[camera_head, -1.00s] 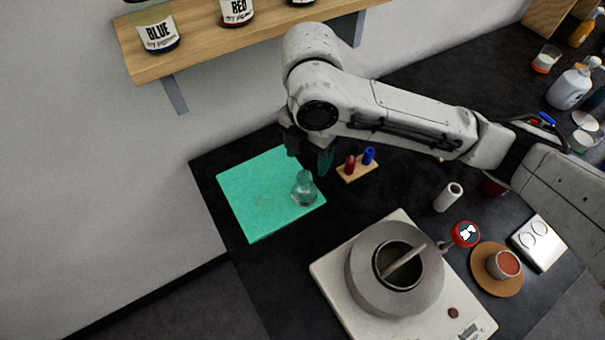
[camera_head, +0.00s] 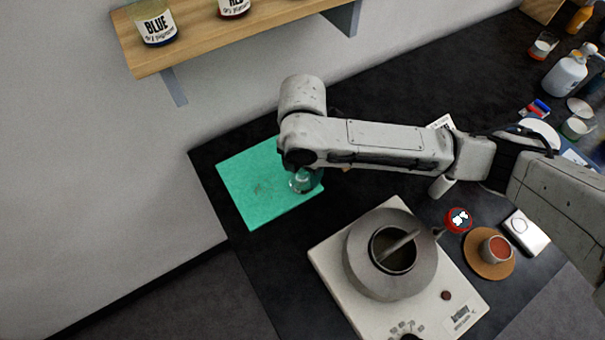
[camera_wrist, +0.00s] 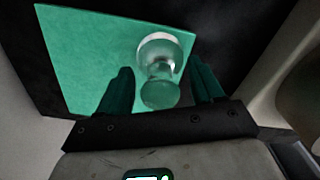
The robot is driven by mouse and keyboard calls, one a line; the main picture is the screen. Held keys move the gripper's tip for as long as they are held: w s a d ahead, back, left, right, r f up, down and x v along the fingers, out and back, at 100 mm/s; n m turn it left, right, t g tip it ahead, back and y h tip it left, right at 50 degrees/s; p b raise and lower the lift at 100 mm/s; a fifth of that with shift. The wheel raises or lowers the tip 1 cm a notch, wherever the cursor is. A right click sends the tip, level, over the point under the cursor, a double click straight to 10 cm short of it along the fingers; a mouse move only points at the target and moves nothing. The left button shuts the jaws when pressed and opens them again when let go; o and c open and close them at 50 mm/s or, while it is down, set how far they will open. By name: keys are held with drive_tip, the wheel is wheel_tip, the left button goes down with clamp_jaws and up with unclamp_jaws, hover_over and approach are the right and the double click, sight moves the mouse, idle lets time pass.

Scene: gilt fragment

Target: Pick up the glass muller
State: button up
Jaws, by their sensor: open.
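The glass muller (camera_head: 303,181) is clear glass with a round knob and a wider foot. It stands on the green slab (camera_head: 250,188) near its right edge, partly hidden behind my arm in the head view. In the wrist view the muller (camera_wrist: 160,70) shows between and beyond the two dark green fingers of my gripper (camera_wrist: 162,82). The fingers are spread apart, with visible room on both sides of the muller, and hold nothing. In the head view my gripper is hidden by the arm's end, just above the muller.
A hot plate (camera_head: 345,285) with a grey metal pot (camera_head: 365,265) stands in front, right of the slab. A red tin (camera_head: 458,220) and a cup on a round coaster (camera_head: 477,262) are farther right. A wooden shelf (camera_head: 205,48) with jars hangs above the slab.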

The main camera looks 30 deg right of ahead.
clamp_jaws()
idle(0.5)
drive_tip(key=shift+r, duration=0.15)
